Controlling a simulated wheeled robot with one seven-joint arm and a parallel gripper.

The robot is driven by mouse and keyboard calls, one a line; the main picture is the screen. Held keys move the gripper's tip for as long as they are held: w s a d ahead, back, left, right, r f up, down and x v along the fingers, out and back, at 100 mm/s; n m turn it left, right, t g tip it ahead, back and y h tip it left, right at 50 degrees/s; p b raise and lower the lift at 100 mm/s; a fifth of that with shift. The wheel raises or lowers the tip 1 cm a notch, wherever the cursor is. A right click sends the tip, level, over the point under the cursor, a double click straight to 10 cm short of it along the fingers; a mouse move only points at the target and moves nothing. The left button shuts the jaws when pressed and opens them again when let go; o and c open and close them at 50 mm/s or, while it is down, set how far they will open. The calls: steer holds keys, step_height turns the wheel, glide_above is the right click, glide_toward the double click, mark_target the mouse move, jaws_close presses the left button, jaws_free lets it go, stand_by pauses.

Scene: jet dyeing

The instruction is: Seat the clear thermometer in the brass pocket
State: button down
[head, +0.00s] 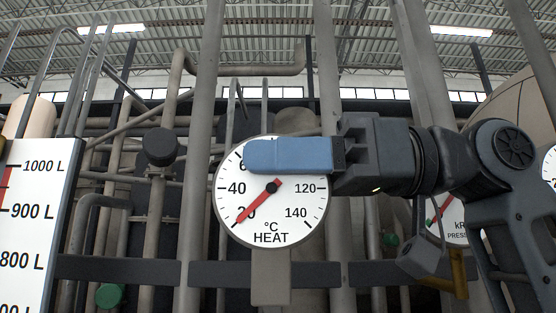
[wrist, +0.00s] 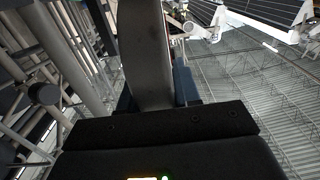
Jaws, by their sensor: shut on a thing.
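My gripper (head: 255,156) reaches in from the right in the head view, its blue finger lying across the upper part of the HEAT dial. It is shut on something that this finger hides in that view. In the wrist view a grey-brown strip (wrist: 146,50) rises between the blue fingers. I cannot tell whether this strip is the clear thermometer, and I see no other thermometer tube clearly. A brass-coloured piece (head: 458,274) stands at the lower right in the head view, partly behind my arm. I cannot tell whether it is the brass pocket.
The white HEAT dial (head: 302,210) stands on a grey post (head: 270,280). A litre scale (head: 35,220) is at the left, and a pressure dial (head: 448,222) is partly hidden behind my arm. Pipes crowd the background, with a dark round knob (head: 161,147) left of the dial.

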mark_target(301, 243)
steer(key=shift+f+b, duration=2.45)
steer(key=shift+f, duration=1.1)
steer(key=c, duration=0.7)
jaws_free()
steer(key=d+b, duration=0.1)
steer(key=d, duration=0.6)
steer(key=shift+s+d, duration=0.15)
steer(key=shift+d, duration=0.25)
steer(key=shift+s, duration=0.1)
